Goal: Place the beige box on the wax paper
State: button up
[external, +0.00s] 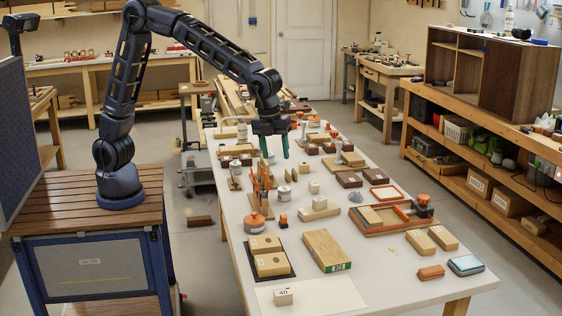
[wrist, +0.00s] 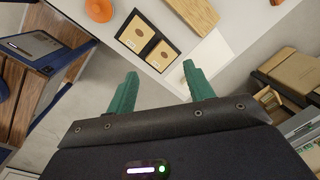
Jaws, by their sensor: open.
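Two beige boxes, a rear one (external: 264,243) and a front one (external: 271,264), lie on a black tray (external: 289,272) near the table's front left. They also show in the wrist view, one upper left (wrist: 136,33) and one lower right (wrist: 161,55); I cannot tell which is meant. A pale sheet that looks like the wax paper (external: 335,293) lies at the table's front edge; it also shows in the wrist view (wrist: 207,62). A small whitish box (external: 283,297) is at its left end. My gripper (external: 275,157) is open and empty, above the table behind the tray; its green fingers show in the wrist view (wrist: 160,70).
A long wooden block (external: 327,251) lies right of the tray. An orange round container (external: 254,223) and an upright orange tool (external: 262,185) stand behind it. An orange-edged wooden frame (external: 385,228) is farther right. Many small blocks crowd the table's far half.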

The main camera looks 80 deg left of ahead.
jog(key=s+a+r+n, duration=0.3)
jog(key=a+n, duration=0.1)
jog(key=a, duration=0.4)
jog(key=s+a+r+n+t, duration=0.1)
jog(key=s+a+r+n, duration=0.25)
jog(key=a, duration=0.45)
jog(key=s+a+r+n, duration=0.4)
jog(key=a, duration=0.4)
jog(key=s+a+f+n+t, duration=0.2)
jog(key=s+a+n, duration=1.1)
jog(key=s, duration=0.7)
jog(key=a+f, duration=0.1)
jog(key=a, duration=0.2)
jog(key=shift+s+a, duration=0.2)
jog(key=shift+f, duration=0.1)
dwell(0.7)
